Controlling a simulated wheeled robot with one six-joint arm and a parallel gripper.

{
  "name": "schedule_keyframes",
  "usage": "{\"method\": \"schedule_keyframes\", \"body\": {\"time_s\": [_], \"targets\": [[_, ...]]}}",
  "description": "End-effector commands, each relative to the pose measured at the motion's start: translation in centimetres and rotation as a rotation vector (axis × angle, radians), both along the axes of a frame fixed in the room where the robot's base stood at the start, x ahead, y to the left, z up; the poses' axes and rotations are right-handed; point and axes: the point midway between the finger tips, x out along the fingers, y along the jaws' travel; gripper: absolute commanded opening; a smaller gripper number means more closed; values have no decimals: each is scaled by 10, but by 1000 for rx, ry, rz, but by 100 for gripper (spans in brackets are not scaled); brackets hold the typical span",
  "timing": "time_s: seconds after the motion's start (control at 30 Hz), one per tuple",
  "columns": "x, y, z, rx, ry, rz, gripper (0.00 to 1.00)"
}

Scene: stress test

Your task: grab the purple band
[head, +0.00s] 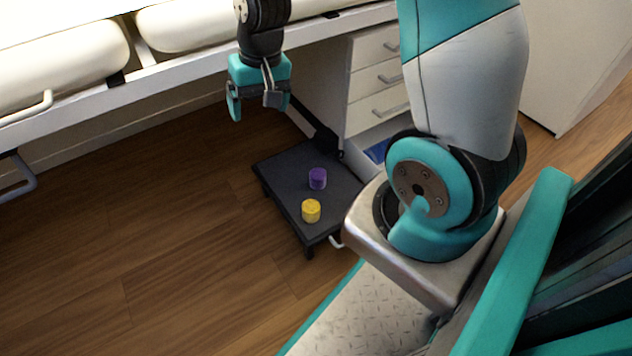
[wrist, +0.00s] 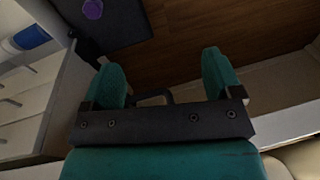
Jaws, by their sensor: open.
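The purple band (head: 318,179) is a small round roll on a low black step stool (head: 279,166). In the wrist view the purple band (wrist: 93,8) shows at the top left edge, on the dark top of the stool (wrist: 120,25). My gripper (head: 252,104) hangs above and to the left of the stool in the head view, apart from the band. Its two teal fingers (wrist: 166,75) are spread in the wrist view, with nothing between them.
A yellow roll (head: 311,211) stands on the stool in front of the purple one. A white drawer cabinet (head: 378,78) with a blue item in its open lower part stands behind the stool. A padded bed (head: 60,60) lies at the back left. Wood floor (head: 150,220) is clear.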

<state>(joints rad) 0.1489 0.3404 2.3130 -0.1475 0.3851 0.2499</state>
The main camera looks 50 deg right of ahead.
Motion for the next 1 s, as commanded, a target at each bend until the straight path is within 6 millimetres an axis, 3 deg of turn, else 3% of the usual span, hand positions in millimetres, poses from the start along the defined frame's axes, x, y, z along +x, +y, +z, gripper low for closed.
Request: {"method": "schedule_keyframes", "body": {"time_s": [0.03,0.1,0.2,0.3,0.53,1.0], "targets": [[7,-35,-40,-29,33,-122,84],[10,-78,-80,-70,59,-272,84],[10,-118,-121,-95,90,-423,84],[7,-141,-152,-91,118,-535,84],[0,-164,-197,-78,152,-667,84],[0,-164,-299,-76,155,-672,84]]}}
